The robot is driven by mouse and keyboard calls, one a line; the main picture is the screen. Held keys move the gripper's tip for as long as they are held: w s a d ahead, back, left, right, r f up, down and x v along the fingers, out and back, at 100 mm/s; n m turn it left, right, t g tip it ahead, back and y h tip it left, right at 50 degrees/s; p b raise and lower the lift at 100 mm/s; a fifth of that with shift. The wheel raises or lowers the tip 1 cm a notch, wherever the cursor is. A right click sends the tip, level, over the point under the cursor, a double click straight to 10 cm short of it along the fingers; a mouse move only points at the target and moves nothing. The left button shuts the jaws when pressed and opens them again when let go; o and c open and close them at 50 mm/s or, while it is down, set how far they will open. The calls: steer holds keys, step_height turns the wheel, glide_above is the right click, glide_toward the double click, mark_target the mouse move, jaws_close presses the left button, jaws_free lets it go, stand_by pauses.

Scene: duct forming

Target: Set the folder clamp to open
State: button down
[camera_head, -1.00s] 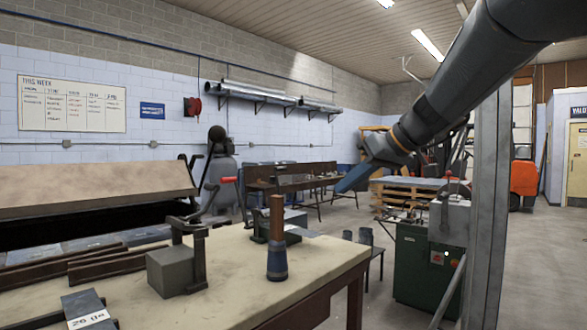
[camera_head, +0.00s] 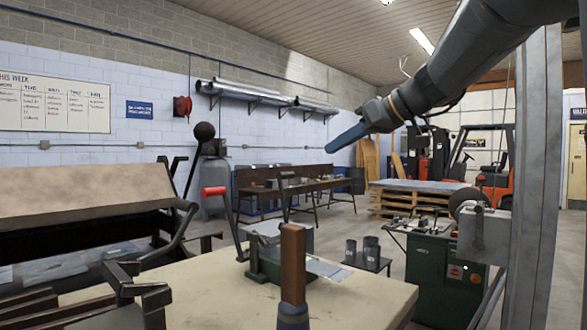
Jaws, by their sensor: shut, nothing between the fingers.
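The folder (camera_head: 80,195) stands at the left, with a long tan upper beam over a dark gap. Black levers rise at its right end, one with a black ball (camera_head: 204,131) on top. A bent dark handle (camera_head: 180,225) reaches out below them. I cannot tell which of these is the clamp lever, or whether the clamp is open or shut. My gripper (camera_head: 338,143) is in the air at upper right, well apart from the folder. Its blue fingers are shut and empty, pointing left and slightly down.
A tan workbench (camera_head: 365,300) fills the front. On it stand a green bench tool (camera_head: 270,268) with a red-gripped lever (camera_head: 213,190) beside it, and a brown-handled tool (camera_head: 292,262). Pallets (camera_head: 415,203) stand behind.

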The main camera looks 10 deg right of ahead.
mark_target(290, 173)
steer(key=p+x, duration=0.5)
steer(key=x, duration=0.9)
steer(key=shift+w, duration=0.3)
steer(key=shift+w+d+r+p, duration=0.1)
steer(key=shift+p, duration=0.3)
